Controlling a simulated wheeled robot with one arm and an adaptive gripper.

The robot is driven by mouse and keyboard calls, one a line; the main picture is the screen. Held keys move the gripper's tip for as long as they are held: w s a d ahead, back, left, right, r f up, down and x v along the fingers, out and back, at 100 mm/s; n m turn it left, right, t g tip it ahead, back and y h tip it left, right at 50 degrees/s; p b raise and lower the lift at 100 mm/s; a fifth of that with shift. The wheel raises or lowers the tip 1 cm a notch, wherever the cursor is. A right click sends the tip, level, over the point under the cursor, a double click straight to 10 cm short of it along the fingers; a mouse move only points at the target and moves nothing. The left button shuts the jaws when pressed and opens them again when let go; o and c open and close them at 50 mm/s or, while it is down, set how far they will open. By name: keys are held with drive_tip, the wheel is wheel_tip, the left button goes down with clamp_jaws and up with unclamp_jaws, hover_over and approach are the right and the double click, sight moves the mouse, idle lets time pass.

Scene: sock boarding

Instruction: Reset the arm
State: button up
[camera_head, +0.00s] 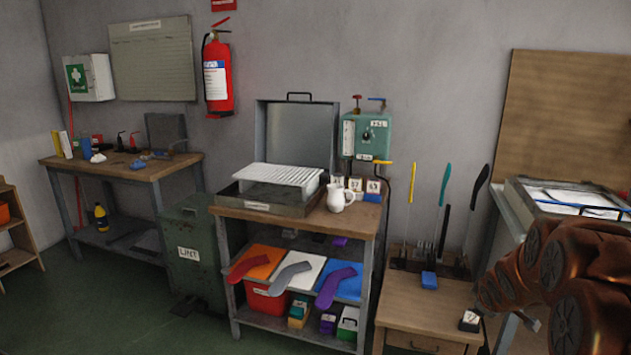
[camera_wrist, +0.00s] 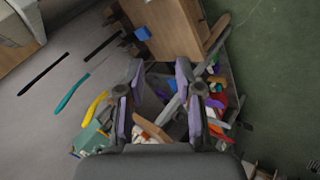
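My arm (camera_head: 575,290), with copper-coloured rounded links, fills the lower right corner of the head view. My gripper is not clearly seen there. In the wrist view my gripper (camera_wrist: 160,70) shows two dark fingers with purple pads, set apart with a gap between them. Nothing appears to be held in the gap. The wrist view is tilted and looks at the benches from a distance. The yellow, teal and black sock boards stand upright on the small wooden table (camera_head: 425,308); the teal board (camera_head: 444,205) also shows in the wrist view (camera_wrist: 70,95).
The middle bench (camera_head: 300,222) carries a metal box with a raised lid (camera_head: 298,135) and a white jug (camera_head: 340,197). Red, grey and purple socks hang on its shelf front. A light-topped table (camera_head: 510,205) stands behind my arm. Green floor (camera_head: 100,300) is clear at left.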

drive_tip(key=s+a+r+m+g+y+p, duration=0.1)
drive_tip(key=s+a+r+m+g+p, duration=0.2)
drive_tip(key=s, duration=1.1)
drive_tip(key=s+a+r+m+g+y+p, duration=0.1)
drive_tip(key=s+a+r+m+g+p, duration=0.1)
drive_tip(key=s+a+r+p, duration=0.5)
drive_tip(key=s+a+r+m+g+y+p, duration=0.1)
drive_tip(key=s+a+r+m+g+p, duration=0.2)
drive_tip(key=s+a+r, duration=0.8)
drive_tip(key=s+a+g+p, duration=0.1)
drive_tip(key=s+a+p, duration=0.1)
drive_tip(key=s, duration=0.9)
drive_tip(key=shift+a+r+m+g+p, duration=0.3)
drive_tip(key=shift+a+p, duration=0.05)
drive_tip(key=shift+s, duration=0.1)
